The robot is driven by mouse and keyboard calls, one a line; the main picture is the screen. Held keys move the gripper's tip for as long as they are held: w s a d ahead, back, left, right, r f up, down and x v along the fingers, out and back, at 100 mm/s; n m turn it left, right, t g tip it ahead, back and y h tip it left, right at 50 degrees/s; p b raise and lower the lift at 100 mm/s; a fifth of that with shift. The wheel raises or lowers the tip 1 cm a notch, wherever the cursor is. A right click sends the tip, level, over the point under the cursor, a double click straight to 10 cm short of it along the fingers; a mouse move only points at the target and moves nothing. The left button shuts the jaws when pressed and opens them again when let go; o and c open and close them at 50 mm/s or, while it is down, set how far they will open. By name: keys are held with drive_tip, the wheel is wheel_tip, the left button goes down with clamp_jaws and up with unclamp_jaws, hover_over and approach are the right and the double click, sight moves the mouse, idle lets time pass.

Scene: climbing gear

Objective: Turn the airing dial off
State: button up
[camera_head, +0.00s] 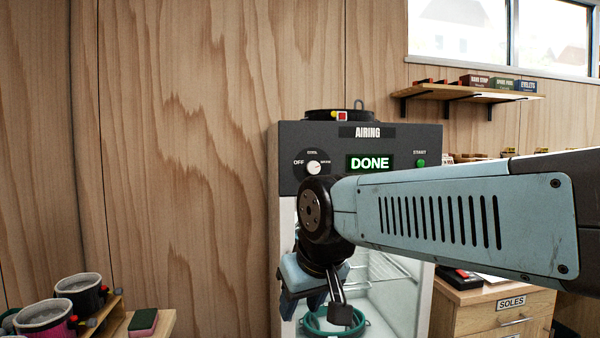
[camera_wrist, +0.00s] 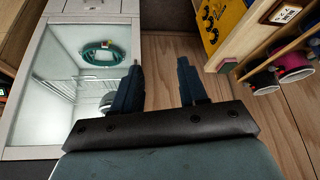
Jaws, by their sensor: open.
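The airing dial (camera_head: 314,167) is a white knob on a dark round plate, on the upper left of the airing cabinet's (camera_head: 285,135) dark panel. OFF is at its left, with other small labels above and to the right. I cannot make out exactly where the knob points. A display (camera_head: 370,163) beside it reads DONE in green. My gripper (camera_head: 325,312) hangs below the dial, in front of the cabinet's lit compartment, partly hidden by my own arm. In the wrist view my gripper (camera_wrist: 160,68) is open, with nothing between its fingers. The dial is not clearly visible there.
A green start button (camera_head: 421,163) is right of the display. A teal rope coil (camera_wrist: 85,54) and a wire rack (camera_wrist: 75,88) are inside the cabinet. A drawer unit (camera_head: 500,310) stands at right. The wall left of the cabinet is bare.

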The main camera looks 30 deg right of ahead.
drive_tip(key=shift+w+d, duration=0.25)
drive_tip(key=shift+w, duration=0.05)
drive_tip(key=shift+o, duration=0.2)
drive_tip(key=shift+o, duration=0.8)
drive_tip(key=shift+w, duration=0.15)
drive_tip(key=o, duration=0.3)
drive_tip(key=w+d+r+t, duration=0.1)
drive_tip(key=w+d+t, duration=0.1)
drive_tip(key=w, duration=0.3)
drive_tip(key=w+d+r+m+t+h, duration=0.1)
drive_tip(key=w+d+t, duration=0.1)
drive_tip(key=w, duration=0.3)
drive_tip(key=w+d+r+m+t, duration=0.1)
drive_tip(key=w+d+t, duration=0.2)
drive_tip(key=w, duration=0.2)
drive_tip(key=shift+w+d+r+h, duration=0.15)
drive_tip(key=shift+w+r+h, duration=0.1)
drive_tip(key=shift+r+h, duration=0.1)
drive_tip(key=m+t+h, duration=0.3)
drive_tip(key=t+h, duration=0.3)
drive_tip(key=t, duration=0.3)
approach(314, 169)
drive_tip(key=shift+y, duration=0.25)
drive_tip(key=x, duration=0.8)
drive_tip(key=shift+w+d+r, duration=0.1)
drive_tip(key=shift+w+r, duration=0.05)
drive_tip(key=shift+w, duration=0.05)
